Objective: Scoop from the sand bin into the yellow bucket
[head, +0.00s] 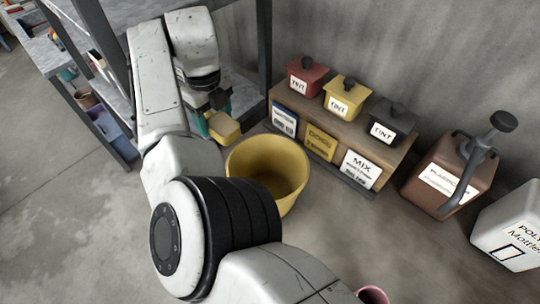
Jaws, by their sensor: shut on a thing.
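The yellow bucket (240,168) stands upright on the floor in the middle of the head view; the inside that shows looks empty, but its bottom is partly out of sight. My gripper (217,102) is up and to the left of the bucket, close to its far left rim. It is shut on the scoop (224,126), of which a tan-yellow part shows, with teal next to it. I cannot tell whether the scoop holds sand. I cannot make out the sand bin; my arm covers much of the left side.
A wooden shelf box (290,101) with labelled bags and red, yellow and black tint containers stands right of the bucket. A brown pump jug (449,176) and a white jug (510,222) stand farther right. Dark-framed shelving is at the left. A pink cup (373,295) is at the bottom.

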